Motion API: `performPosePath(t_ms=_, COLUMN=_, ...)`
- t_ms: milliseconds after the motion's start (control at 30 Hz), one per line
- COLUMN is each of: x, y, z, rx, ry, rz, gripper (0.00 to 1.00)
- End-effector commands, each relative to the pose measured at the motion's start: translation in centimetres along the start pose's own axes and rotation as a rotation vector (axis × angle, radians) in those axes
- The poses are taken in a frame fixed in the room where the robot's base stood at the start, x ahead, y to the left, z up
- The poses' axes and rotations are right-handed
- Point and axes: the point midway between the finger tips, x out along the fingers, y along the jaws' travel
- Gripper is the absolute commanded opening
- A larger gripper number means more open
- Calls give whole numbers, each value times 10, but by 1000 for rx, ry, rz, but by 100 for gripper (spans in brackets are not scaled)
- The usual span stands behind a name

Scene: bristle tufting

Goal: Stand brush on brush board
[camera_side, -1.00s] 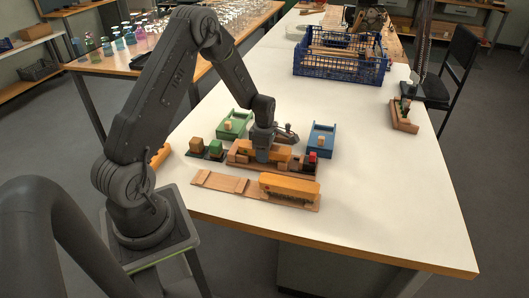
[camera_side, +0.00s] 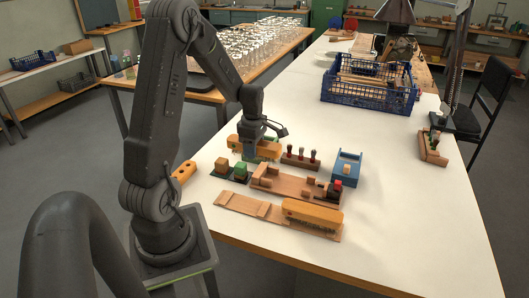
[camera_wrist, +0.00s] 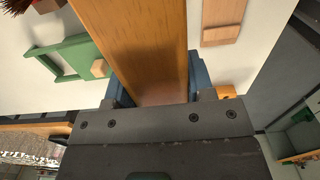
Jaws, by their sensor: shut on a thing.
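A long light-wood board (camera_side: 236,205) with cross strips, which looks like the brush board, lies near the table's front edge. Another yellow brush (camera_side: 313,211) with dark bristles stands at its right end. The left part of the board is bare.
A wooden fixture (camera_side: 285,184) with a red-topped part at its right end lies behind the board.

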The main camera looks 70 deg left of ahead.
Motion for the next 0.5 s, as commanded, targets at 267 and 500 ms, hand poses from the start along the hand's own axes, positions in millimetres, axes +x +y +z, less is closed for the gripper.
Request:
performPosePath(t_ms=267, x=11, y=-66, z=7, rx=-60, ry=0, rz=-1, gripper=20)
performPosePath(t_ms=500, x=20, y=-102, z=10, rx=-95, ry=0, rz=0, gripper=20)
